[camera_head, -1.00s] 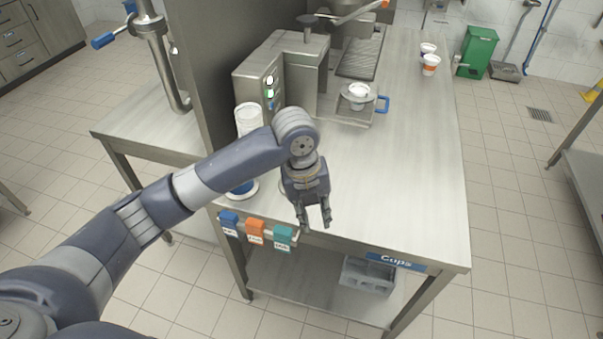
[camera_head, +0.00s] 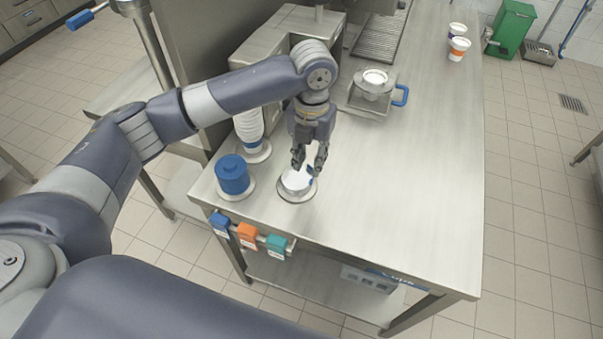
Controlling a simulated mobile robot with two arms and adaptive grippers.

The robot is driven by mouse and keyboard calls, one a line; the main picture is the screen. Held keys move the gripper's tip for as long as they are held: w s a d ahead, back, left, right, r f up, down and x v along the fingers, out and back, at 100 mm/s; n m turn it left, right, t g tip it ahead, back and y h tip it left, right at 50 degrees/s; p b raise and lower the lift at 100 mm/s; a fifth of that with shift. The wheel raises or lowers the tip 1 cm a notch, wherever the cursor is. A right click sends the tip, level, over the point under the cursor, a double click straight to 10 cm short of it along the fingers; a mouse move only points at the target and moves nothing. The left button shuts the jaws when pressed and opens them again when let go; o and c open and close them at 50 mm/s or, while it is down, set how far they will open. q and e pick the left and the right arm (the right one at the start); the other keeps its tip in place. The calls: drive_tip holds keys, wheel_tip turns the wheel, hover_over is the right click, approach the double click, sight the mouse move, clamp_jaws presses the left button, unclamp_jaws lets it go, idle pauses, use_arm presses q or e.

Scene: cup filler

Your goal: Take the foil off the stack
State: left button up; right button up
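A short stack of silvery white foils (camera_head: 293,186) stands on a round plate near the table's front left edge. A small blue piece shows at the right side of its top. My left gripper (camera_head: 309,164) points down just above the stack. Its two fingers are apart, with nothing visible between them, and they hide part of the stack's far side. I cannot tell whether a fingertip touches the foil. My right gripper is not in view.
A blue cylindrical stack (camera_head: 232,175) stands close left of the foils, with a white cup stack (camera_head: 249,128) behind. A cup sits in the blue-handled holder (camera_head: 372,95). Coloured tags (camera_head: 247,233) hang at the front edge.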

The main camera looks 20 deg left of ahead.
sight(312, 178)
use_arm(q)
drive_tip(key=shift+f, duration=0.7)
drive_tip(key=f, duration=0.1)
drive_tip(key=f+p, duration=0.1)
drive_tip(key=f, duration=0.1)
drive_tip(key=f+p, duration=0.1)
drive_tip(key=f, duration=0.1)
drive_tip(key=shift+w+d, duration=0.25)
drive_tip(key=shift+d, duration=0.1)
drive_tip(key=c, duration=0.5)
clamp_jaws()
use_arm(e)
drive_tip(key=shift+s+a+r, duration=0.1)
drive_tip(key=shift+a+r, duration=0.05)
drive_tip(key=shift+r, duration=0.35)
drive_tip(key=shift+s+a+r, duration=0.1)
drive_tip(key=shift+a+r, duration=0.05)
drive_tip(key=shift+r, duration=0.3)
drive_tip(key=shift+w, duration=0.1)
